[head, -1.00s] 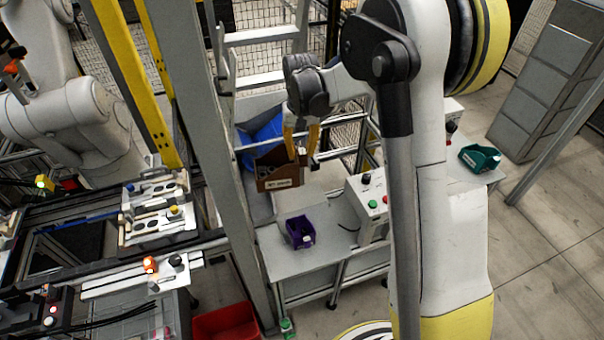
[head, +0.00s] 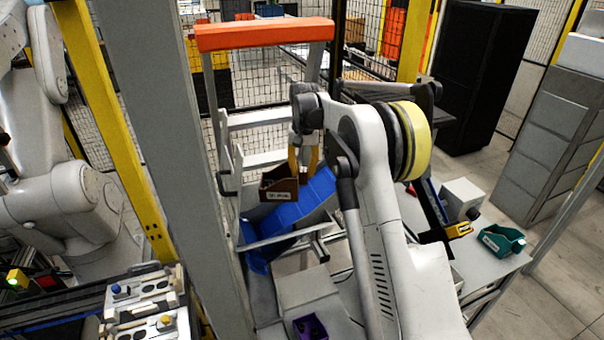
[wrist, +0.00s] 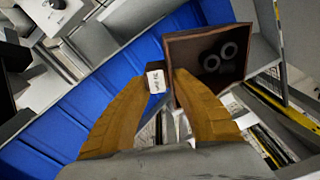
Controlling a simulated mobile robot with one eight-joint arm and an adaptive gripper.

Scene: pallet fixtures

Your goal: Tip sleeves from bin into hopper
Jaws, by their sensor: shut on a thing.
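A brown bin (head: 279,194) with a white label hangs from my gripper (head: 302,172) in the head view, above the blue ribbed chute (head: 308,203), which looks like the hopper. In the wrist view my gripper (wrist: 166,76) has its yellow-brown fingers closed on the labelled edge of the bin (wrist: 182,42). The bin's open inside faces the wrist camera. Two grey ring-shaped sleeves (wrist: 229,51) show inside the bin. The blue chute (wrist: 60,100) fills the left of the wrist view. Whether the bin touches the chute cannot be told.
A grey frame with an orange top bar (head: 263,34) stands around the chute. A purple bin (head: 310,327) and a teal bin (head: 502,240) sit on grey surfaces at the front and right. A thick grey post (head: 165,150) stands left of the chute.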

